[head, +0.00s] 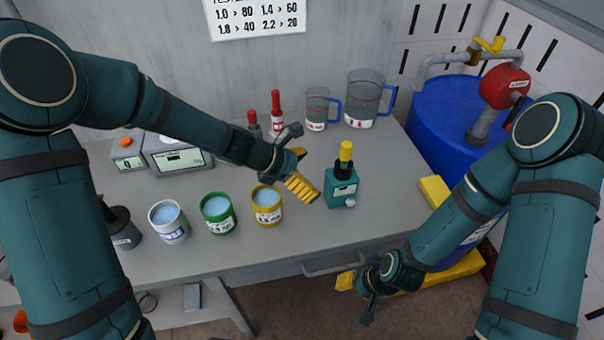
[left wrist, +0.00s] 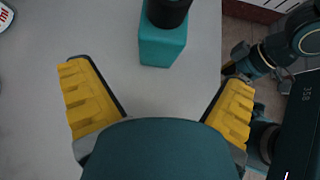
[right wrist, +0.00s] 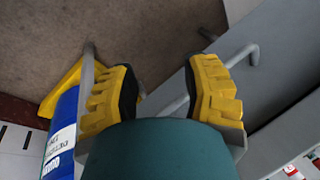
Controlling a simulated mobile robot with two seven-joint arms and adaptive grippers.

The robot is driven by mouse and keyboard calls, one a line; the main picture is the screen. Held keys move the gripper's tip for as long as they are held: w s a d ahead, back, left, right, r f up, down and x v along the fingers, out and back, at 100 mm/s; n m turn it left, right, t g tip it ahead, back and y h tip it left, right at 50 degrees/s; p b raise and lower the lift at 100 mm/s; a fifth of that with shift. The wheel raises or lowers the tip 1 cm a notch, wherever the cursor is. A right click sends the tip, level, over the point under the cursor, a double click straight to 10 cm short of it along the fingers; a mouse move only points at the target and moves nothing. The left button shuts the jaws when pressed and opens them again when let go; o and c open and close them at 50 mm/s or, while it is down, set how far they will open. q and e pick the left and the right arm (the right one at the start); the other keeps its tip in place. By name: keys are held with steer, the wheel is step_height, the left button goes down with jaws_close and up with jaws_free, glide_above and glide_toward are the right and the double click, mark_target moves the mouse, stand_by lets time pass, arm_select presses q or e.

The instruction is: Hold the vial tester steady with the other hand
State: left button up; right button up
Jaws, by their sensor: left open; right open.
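The vial tester (head: 342,187) is a teal box with a black collar and a yellow-topped part (head: 345,152) standing upright in it, on the grey table near its right side. It also shows in the left wrist view (left wrist: 163,46), just beyond the fingers. My left gripper (head: 310,192) is open and empty, just left of the tester and apart from it. Its spread yellow fingers show in the left wrist view (left wrist: 158,100). My right gripper (head: 350,288) is open and empty, low in front of the table edge. Its fingers in the right wrist view (right wrist: 165,90) face the floor and a table handle.
White (head: 169,222), green (head: 218,213) and yellow (head: 267,206) cups of pale blue liquid stand left of my left gripper. Two clear jugs (head: 317,108) (head: 368,98) stand behind. A blue barrel (head: 452,115) is at the right. The table handle (head: 335,268) juts out near my right gripper.

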mark_target(327, 183)
arm_select(q)
steer(key=b+x, duration=0.2)
steer(key=x, duration=0.2)
steer(key=shift+f, duration=0.1)
steer(key=shift+b+x, duration=1.1)
steer(key=shift+x, duration=0.9)
arm_select(e)
steer(key=shift+w+f, duration=0.15)
steer(key=shift+f, duration=1)
steer(key=shift+w+f, duration=0.15)
steer(key=shift+f, duration=1)
arm_select(q)
steer(key=shift+w, duration=0.1)
steer(key=c, duration=1.2)
steer(key=shift+o, duration=0.2)
arm_select(e)
steer(key=shift+o, duration=0.2)
